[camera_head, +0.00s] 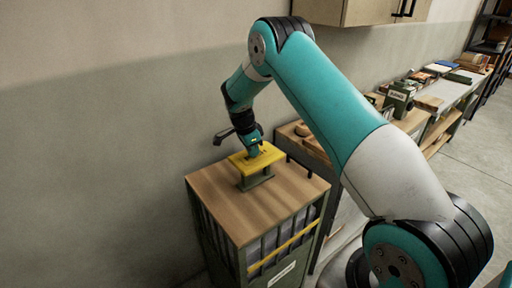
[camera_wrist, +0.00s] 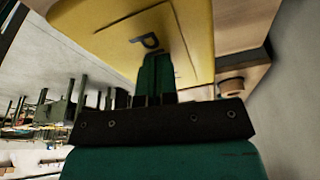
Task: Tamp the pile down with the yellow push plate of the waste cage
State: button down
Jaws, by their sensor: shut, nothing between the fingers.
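The waste cage (camera_head: 217,227) stands against the wall, a green barred cabinet with a wooden top and grey material showing behind its bars. The yellow push plate (camera_head: 268,156) sits above that top on a short green post. My gripper (camera_head: 253,153) is shut and empty, pointing down at the plate's upper face. In the wrist view the yellow push plate (camera_wrist: 95,38) fills the upper middle, marked with a dark letter P. My gripper's closed fingers (camera_wrist: 155,62) meet or nearly meet its surface there; I cannot tell if they press on it. The pile's top is hidden under the wooden top.
A wooden-topped bench (camera_head: 290,134) stands just behind the cage, with a longer counter of boxes and books (camera_head: 455,85) to the right. A wall cabinet (camera_head: 350,10) hangs above. Open floor (camera_head: 490,150) lies at the right.

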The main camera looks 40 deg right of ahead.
aim_at(245, 168)
jog(key=b+x, duration=0.1)
jog(key=x, duration=0.1)
jog(key=a+b+x, duration=0.1)
jog(key=b+x, duration=0.1)
jog(key=x, duration=0.1)
jog(key=a+b+x, duration=0.1)
jog(key=b+x, duration=0.1)
jog(key=x, duration=0.1)
jog(key=shift+f, duration=0.15)
jog(key=shift+w, duration=0.1)
jog(key=shift+w+a+r, duration=0.15)
jog(key=shift+a+r, duration=0.15)
jog(key=shift+a, duration=0.45)
jog(key=shift+w+a+r, duration=0.15)
jog(key=shift+a+r, duration=0.2)
jog(key=shift+a, duration=0.4)
jog(key=b+v, duration=0.2)
jog(key=v, duration=1.5)
jog(key=shift+r+b, duration=0.25)
jog(key=shift+b, duration=0.1)
jog(key=shift+w, duration=0.1)
